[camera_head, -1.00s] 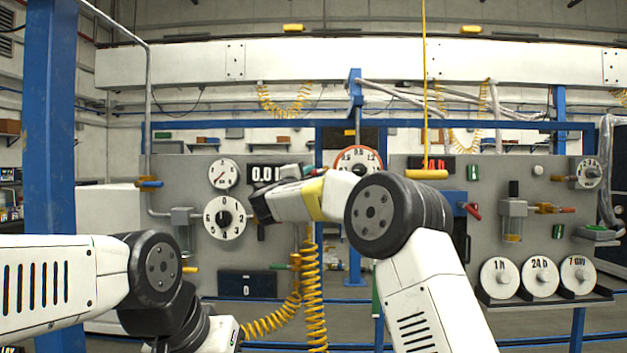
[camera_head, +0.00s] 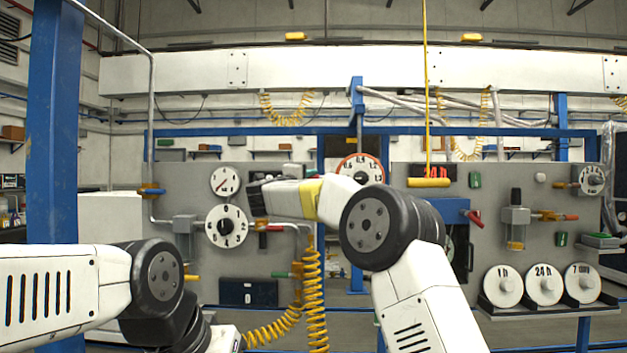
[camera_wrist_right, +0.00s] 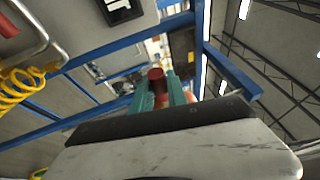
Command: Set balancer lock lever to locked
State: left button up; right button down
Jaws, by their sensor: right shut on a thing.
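My right gripper (camera_head: 257,198) is in front of the left grey panel, just right of the black-and-white dial; its fingertips are hidden in the head view. In the right wrist view its teal fingers (camera_wrist_right: 161,95) are shut on a red cylindrical handle (camera_wrist_right: 156,76). Whether this handle is the balancer lock lever cannot be told. A small red-tipped fitting (camera_head: 272,228) shows just below the gripper. A separate red-handled lever (camera_head: 474,218) sits on a blue box (camera_head: 450,206) on the right panel. My left arm is at lower left, its gripper out of view.
A yellow coiled hose (camera_head: 314,290) hangs below my right forearm. A yellow bar (camera_head: 428,183) hangs on a yellow cable in front of the right panel. White weights (camera_head: 545,284) stand on a shelf at lower right. A gap separates the two panels.

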jog(key=c, duration=1.6)
grip_release()
jog(key=shift+s, duration=0.1)
jog(key=v, duration=0.7)
jog(key=shift+s+a+f, duration=0.1)
jog(key=shift+s, duration=0.2)
